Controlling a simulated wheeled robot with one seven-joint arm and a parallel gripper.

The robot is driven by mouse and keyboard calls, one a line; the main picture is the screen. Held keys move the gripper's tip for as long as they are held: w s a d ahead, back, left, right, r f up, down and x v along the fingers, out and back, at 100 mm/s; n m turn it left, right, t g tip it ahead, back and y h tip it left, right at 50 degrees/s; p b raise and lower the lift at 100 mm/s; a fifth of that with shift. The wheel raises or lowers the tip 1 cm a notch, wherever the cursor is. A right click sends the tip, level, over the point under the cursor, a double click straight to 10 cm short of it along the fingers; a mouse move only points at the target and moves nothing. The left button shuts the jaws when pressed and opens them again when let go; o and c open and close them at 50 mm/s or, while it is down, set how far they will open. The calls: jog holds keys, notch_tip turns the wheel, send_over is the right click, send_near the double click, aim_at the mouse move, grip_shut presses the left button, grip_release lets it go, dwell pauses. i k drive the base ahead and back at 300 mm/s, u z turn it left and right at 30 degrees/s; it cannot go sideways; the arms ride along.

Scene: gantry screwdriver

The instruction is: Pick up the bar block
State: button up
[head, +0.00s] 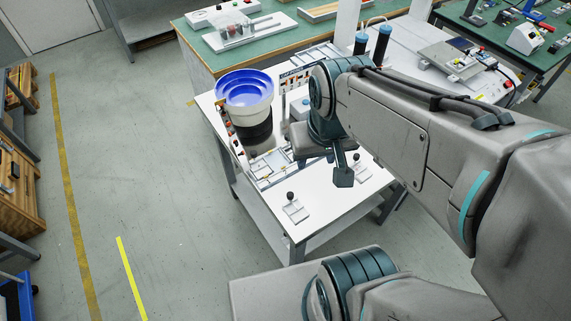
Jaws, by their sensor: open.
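My gripper (342,178) hangs over the white worktable (325,205), toward its front right part. Its jaws are small and dark at this distance, and they are open. I see nothing held between them. I cannot pick out the bar block with certainty. A low fixture with pale rectangular pieces (272,168) lies on the table to the left of my gripper, but the pieces are too small to tell apart. My gripper and forearm hide part of the table behind them.
A blue-and-white bowl feeder (245,93) stands at the table's back left. Small plates with black knobs (294,208) sit near the front edge. Green-topped benches (205,52) stand behind. The grey floor (165,170) to the left is open.

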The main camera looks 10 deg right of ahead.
aim_at(297, 212)
jog(key=u, duration=0.05)
jog(key=k, duration=0.5)
jog(key=u, duration=1.85)
jog(key=i, duration=1.5)
jog(key=z, duration=3.1)
